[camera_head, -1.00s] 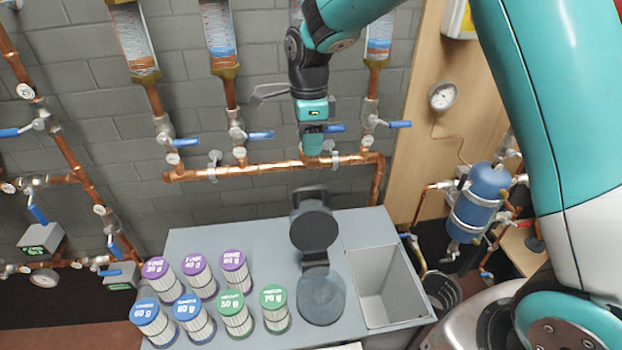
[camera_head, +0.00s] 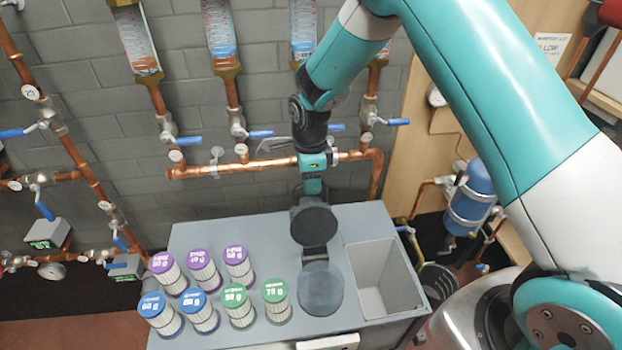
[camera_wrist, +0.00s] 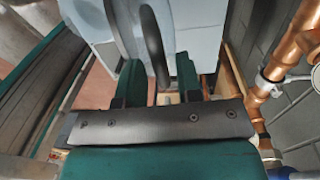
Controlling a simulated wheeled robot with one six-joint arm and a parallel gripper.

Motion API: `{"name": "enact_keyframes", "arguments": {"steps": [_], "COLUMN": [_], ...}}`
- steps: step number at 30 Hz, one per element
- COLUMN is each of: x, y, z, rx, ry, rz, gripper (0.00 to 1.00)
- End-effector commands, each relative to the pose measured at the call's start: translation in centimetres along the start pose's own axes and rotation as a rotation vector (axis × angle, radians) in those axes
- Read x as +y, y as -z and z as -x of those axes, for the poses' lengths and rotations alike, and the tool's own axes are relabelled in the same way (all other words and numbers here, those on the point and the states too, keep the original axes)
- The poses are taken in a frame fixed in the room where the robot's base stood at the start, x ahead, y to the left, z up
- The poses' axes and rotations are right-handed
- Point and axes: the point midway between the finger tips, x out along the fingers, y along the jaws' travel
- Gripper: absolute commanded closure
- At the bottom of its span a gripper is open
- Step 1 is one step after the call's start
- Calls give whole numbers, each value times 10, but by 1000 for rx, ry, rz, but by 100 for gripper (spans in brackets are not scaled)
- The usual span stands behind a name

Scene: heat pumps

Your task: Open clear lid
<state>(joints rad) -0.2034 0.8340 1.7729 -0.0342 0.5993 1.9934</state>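A round translucent grey disc (camera_head: 320,288), which looks like the clear lid, lies at the front of the grey box top. A dark round plate (camera_head: 314,225) stands raised behind it, joined by a dark hinge piece (camera_head: 315,258). My gripper (camera_head: 313,190) points down just above and behind the dark plate; its tips are partly hidden there. In the wrist view my gripper (camera_wrist: 158,75) has its two green fingers apart, with a dark curved edge (camera_wrist: 152,45) between them. Gaps show beside this edge, so it does not look clamped.
Several filter cartridges (camera_head: 235,305) with purple, blue and green caps stand left of the disc. An open grey bin (camera_head: 385,280) is sunk at the right. A copper pipe (camera_head: 240,168) with blue-handled valves runs along the wall close behind my gripper.

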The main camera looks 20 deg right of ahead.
Motion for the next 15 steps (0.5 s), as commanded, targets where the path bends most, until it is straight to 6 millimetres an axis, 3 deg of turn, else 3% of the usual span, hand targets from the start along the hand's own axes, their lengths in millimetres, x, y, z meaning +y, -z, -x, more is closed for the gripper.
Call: {"name": "enact_keyframes", "arguments": {"steps": [1,4,10,15], "x": [0,0,2,16], "y": [0,0,0,-1], "z": [0,0,0,4], "rx": [0,0,0,0], "ry": [0,0,7,79], "rz": [0,0,0,2], "gripper": [80,100,100,100]}}
